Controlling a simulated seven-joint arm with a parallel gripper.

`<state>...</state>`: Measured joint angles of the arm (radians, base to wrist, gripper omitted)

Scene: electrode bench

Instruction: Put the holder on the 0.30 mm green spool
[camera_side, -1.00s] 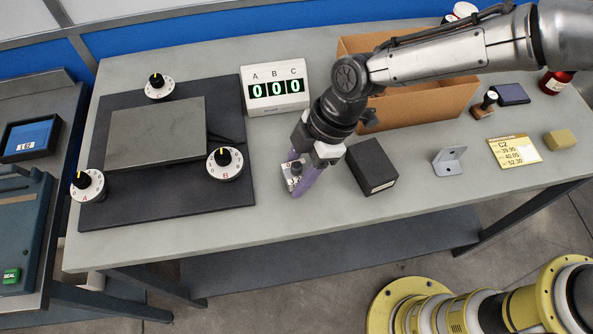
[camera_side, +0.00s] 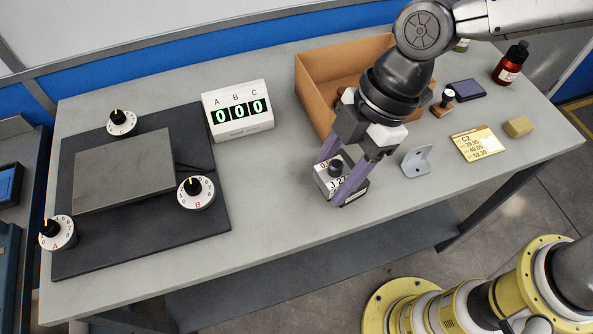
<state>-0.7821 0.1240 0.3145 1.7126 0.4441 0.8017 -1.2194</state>
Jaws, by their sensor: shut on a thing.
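My gripper (camera_side: 331,184), with purple fingers, is shut on a small pale block (camera_side: 327,178) with a black knob on top, possibly the holder. The block's markings are too small to read surely. I cannot tell whether the block touches the box. No green spool can be made out.
A cardboard box (camera_side: 312,98) stands behind my gripper, a metal bracket (camera_side: 416,161) to its right. A counter (camera_side: 238,110) and dialled plate (camera_side: 210,218) are left. The bench's front centre is clear.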

